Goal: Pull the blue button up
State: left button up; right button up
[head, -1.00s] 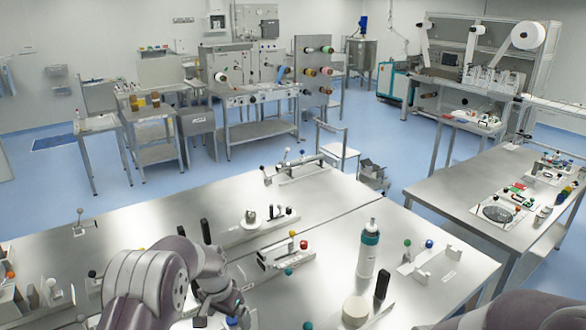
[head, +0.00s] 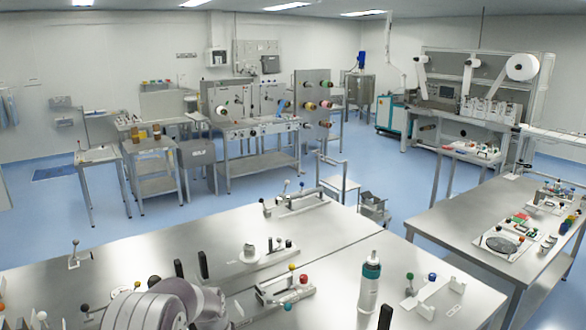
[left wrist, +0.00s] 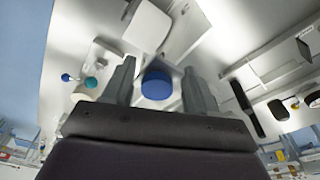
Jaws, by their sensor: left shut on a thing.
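In the left wrist view, the blue button (left wrist: 157,87) is a round blue cap between the two grey fingers of my left gripper (left wrist: 158,76). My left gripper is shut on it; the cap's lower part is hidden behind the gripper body. In the head view, my left arm (head: 165,306) reaches over the near steel table at the bottom edge. The gripper and the button cannot be made out there. My right gripper does not show in either view.
The steel table (head: 330,235) carries a teal-and-white bottle (head: 369,284), a black handle (head: 203,265) and a white bracket with a blue ball (head: 432,277). In the left wrist view, a teal ball (left wrist: 91,82) and a small blue ball (left wrist: 66,77) stand left of the gripper.

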pick_arm(q)
jog(key=shift+w+r, duration=0.15)
jog(key=shift+r, duration=0.15)
jog(key=shift+c, duration=0.2)
jog(key=shift+r+p, duration=0.7)
jog(key=shift+r, duration=0.15)
jog(key=shift+c, duration=0.2)
dwell(0.4)
jog(key=o, duration=1.4)
jog(key=shift+o, duration=0.2)
jog(key=shift+r+p, duration=0.45)
jog(key=shift+r, duration=0.15)
jog(key=shift+r+p, duration=1.45)
jog(key=shift+r, duration=0.9)
